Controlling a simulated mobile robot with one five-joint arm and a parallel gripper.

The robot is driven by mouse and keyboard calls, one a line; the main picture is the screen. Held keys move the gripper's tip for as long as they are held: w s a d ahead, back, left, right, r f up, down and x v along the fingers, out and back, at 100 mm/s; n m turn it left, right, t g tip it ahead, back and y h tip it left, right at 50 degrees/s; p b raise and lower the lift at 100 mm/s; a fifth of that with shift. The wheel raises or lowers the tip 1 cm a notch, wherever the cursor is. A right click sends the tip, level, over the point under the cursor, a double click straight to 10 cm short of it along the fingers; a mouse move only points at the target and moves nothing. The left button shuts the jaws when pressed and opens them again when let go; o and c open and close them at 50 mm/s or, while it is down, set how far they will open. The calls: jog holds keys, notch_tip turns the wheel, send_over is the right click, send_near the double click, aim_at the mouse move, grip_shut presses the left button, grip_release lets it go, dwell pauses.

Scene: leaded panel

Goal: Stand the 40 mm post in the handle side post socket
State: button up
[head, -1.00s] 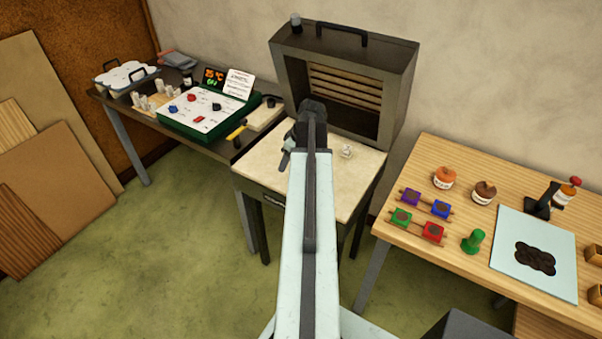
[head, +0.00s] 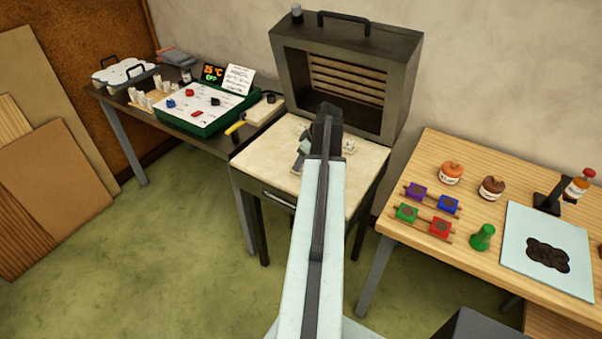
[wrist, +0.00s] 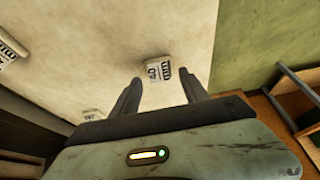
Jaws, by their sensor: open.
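The 40 mm post (wrist: 158,70) is a short white block with dark "40 mm" lettering, on the cream kiln bed in the wrist view. My gripper (wrist: 160,88) is open, its two dark fingers either side of the near end of the post, with the post apart from both. In the head view my gripper (head: 302,150) is low over the cream bed (head: 262,160), partly hidden by my arm. A small white piece (head: 348,145) shows to its right, too small to read. I cannot make out the handle side post socket.
The open kiln lid (head: 345,75) stands behind the bed. A control box (head: 195,108) is on the left table, and a wooden bench (head: 465,250) stands right.

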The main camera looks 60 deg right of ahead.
jog(key=shift+w+f, duration=0.2)
jog(key=shift+f, duration=0.5)
jog(key=shift+r, duration=0.2)
grip_shut()
